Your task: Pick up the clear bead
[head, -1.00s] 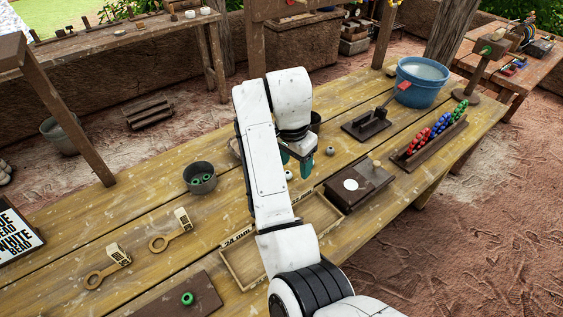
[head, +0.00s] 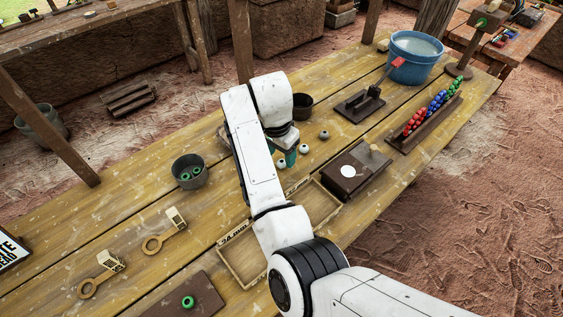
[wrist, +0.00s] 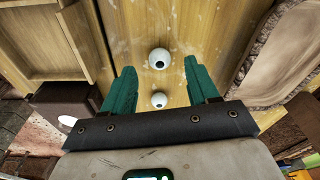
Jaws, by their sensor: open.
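Three small pale round beads lie on the yellow plank table near my gripper in the head view: a near one (head: 281,163), a middle one (head: 303,148) and a far one (head: 324,135). I cannot tell by look which is the clear bead. My gripper (head: 287,155) is low over the table by the near and middle beads, its teal fingers partly hidden by my arm. In the wrist view my gripper (wrist: 161,82) is open and empty. One bead (wrist: 159,58) shows just beyond the fingertips, its dark hole visible; another bead (wrist: 158,100) shows between the fingers, close to the palm.
A shallow wooden tray (head: 242,270) lies near my arm. A dark box with a white disc (head: 340,184) sits right of the beads. A dark cup (head: 301,107) stands behind my gripper. A grey pot of green rings (head: 202,172) stands left, a blue bucket (head: 411,70) far right.

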